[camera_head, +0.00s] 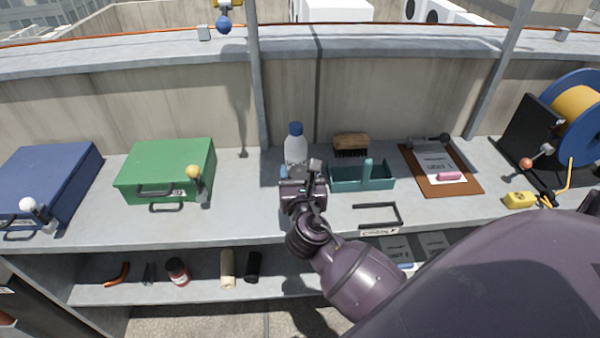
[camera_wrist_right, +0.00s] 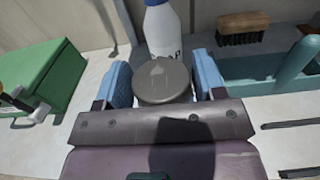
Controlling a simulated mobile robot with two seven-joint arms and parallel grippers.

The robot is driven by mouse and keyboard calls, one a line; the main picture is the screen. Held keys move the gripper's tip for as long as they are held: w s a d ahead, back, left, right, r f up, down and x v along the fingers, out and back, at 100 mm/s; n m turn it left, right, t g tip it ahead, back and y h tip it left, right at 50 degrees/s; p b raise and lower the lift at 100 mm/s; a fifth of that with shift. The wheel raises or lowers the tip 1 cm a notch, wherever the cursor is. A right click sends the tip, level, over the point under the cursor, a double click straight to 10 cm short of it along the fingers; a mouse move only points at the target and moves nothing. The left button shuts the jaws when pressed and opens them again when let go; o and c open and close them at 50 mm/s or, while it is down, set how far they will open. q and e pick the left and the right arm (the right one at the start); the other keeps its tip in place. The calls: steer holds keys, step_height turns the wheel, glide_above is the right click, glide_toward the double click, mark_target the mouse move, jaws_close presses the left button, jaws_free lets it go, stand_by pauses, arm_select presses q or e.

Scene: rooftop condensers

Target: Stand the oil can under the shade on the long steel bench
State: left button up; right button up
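A grey round-topped can with a drop mark on its lid (camera_wrist_right: 162,82), which I take for the oil can, sits between the blue fingers of my right gripper (camera_wrist_right: 163,85). The fingers lie close against both sides of it, and I cannot tell whether they press on it. In the head view my right gripper (camera_head: 299,176) is over the long steel bench (camera_head: 245,205) and hides most of the can. The can's base is hidden, so I cannot tell if it rests on the bench. I make out no shade. My left gripper is not in view.
A white bottle with a blue cap (camera_head: 295,150) stands just behind the can. A green case (camera_head: 165,165) is to the left, a teal caddy (camera_head: 345,182) and a brush (camera_head: 351,141) to the right. Bench space between case and gripper is clear. A lower shelf (camera_head: 205,270) holds several items.

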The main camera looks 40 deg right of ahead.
steer(key=o, duration=0.4)
steer(key=shift+r, duration=0.1)
steer(key=shift+r, duration=0.1)
steer(key=v, duration=1.2)
steer(key=s+f+m+g+y, duration=0.2)
steer(key=s+f+m+y, duration=0.2)
steer(key=f+m, duration=0.6)
steer(key=s+d+f+m+g+y, duration=0.1)
steer(key=s+f+m+y, duration=0.4)
steer(key=f+m, duration=0.5)
steer(key=s+m+g, duration=0.1)
steer(key=m, duration=0.7)
steer(key=shift+d+m, duration=0.25)
steer(key=shift+m, duration=0.15)
steer(key=shift+s, duration=0.15)
